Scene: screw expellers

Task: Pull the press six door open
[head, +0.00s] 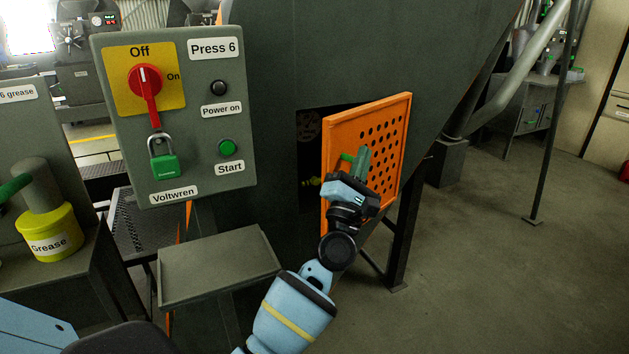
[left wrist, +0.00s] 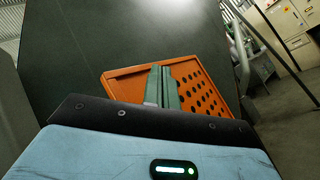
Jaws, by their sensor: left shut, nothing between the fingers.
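The press six door (head: 398,120) is an orange panel with several round holes. It stands swung out from the dark press body, and part of the dark opening (head: 308,135) shows to its left. The door also shows in the left wrist view (left wrist: 125,82). My left gripper (head: 362,158) is in front of the door's face, its green-grey fingers shut with nothing between them. In the left wrist view the fingers (left wrist: 162,85) overlap the panel; I cannot tell whether they touch it. A small bright green part shows beside the fingers. My right gripper is not in view.
The Press 6 control box (head: 190,120) with a red switch and green padlock (head: 164,165) stands left of the door. A grey tray (head: 220,265) sits below it. A yellow grease container (head: 50,232) is at far left. Open floor (head: 480,270) lies right of the door.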

